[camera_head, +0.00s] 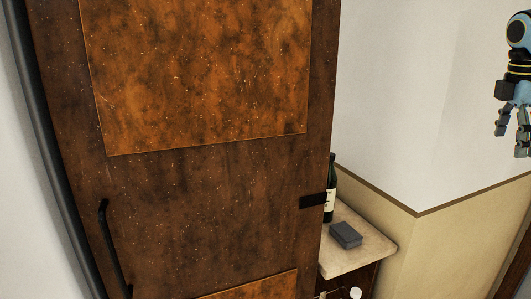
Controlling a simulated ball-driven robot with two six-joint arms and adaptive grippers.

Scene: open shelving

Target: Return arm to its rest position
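My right gripper (511,141) hangs at the upper right edge of the head view, in front of the white wall. Its two dark fingers point down and stand apart with nothing between them, so it is open and empty. Part of it is cut off by the picture edge. My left gripper and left arm are not in view.
A tall brown wooden door (210,200) with a black handle (107,240) fills the left and middle. Behind its right edge, a pale-topped cabinet (372,243) bears a dark bottle (331,185) and a grey box (345,235). Open space surrounds my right gripper.

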